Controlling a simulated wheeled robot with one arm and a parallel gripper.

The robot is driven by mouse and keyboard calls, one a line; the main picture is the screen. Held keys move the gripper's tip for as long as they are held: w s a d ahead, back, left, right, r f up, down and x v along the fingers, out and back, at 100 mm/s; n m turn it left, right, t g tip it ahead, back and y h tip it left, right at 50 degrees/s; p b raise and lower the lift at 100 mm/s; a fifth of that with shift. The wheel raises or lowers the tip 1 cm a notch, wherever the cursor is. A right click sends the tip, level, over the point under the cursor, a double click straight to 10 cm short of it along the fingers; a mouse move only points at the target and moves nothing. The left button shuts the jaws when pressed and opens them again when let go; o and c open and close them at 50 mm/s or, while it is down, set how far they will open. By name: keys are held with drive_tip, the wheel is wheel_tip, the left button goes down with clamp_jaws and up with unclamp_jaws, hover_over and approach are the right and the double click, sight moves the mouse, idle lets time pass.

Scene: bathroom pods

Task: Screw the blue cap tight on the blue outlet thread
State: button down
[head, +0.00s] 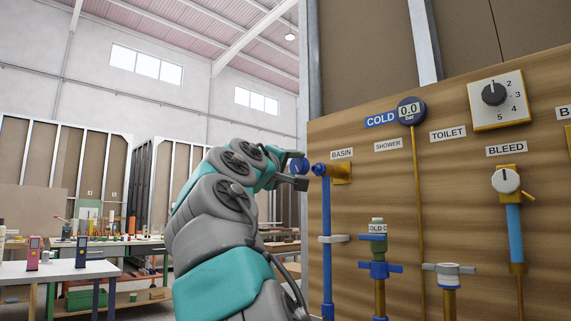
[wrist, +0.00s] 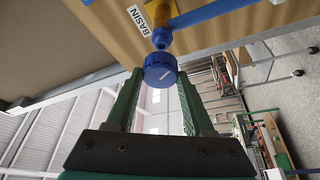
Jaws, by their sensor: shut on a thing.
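The blue cap (wrist: 160,72) sits between the fingertips of my gripper (wrist: 160,80), which is shut on it. A pale line marks the cap's near face. In the head view, the cap (head: 298,165) shows at the end of my arm, with my gripper (head: 296,178) partly hidden by the arm. The blue outlet thread (head: 318,170) sticks out left from the brass fitting under the BASIN label. The cap is just left of it, facing it, and a small gap seems to show. In the wrist view, the outlet (wrist: 161,40) lies directly beyond the cap; contact is unclear there.
The wooden panel (head: 352,225) carries a blue pipe (head: 326,215), a COLD gauge (head: 411,110), valves (head: 380,268), a dial (head: 494,94) and a BLEED knob (head: 505,180). Workbenches (head: 60,270) stand far behind on the left. Space left of the panel is open.

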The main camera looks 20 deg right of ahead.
sight(301, 169)
drive_tip(key=shift+w+d, duration=0.25)
drive_tip(key=shift+d, duration=0.4)
drive_tip(key=shift+w+d, duration=0.2)
drive_tip(key=shift+d, duration=0.4)
drive_tip(key=shift+w+d+p, duration=0.2)
drive_tip(key=shift+d+p, duration=0.15)
drive_tip(key=shift+d, duration=0.2)
drive_tip(key=shift+w+d+p, duration=0.2)
drive_tip(key=shift+d+p, duration=0.15)
drive_tip(key=shift+d, duration=0.15)
idle(1.3)
drive_tip(key=shift+c, duration=1)
unclamp_jaws()
drive_tip(key=shift+a, duration=0.1)
drive_tip(key=shift+b+v, duration=0.75)
drive_tip(key=shift+v, duration=3.15)
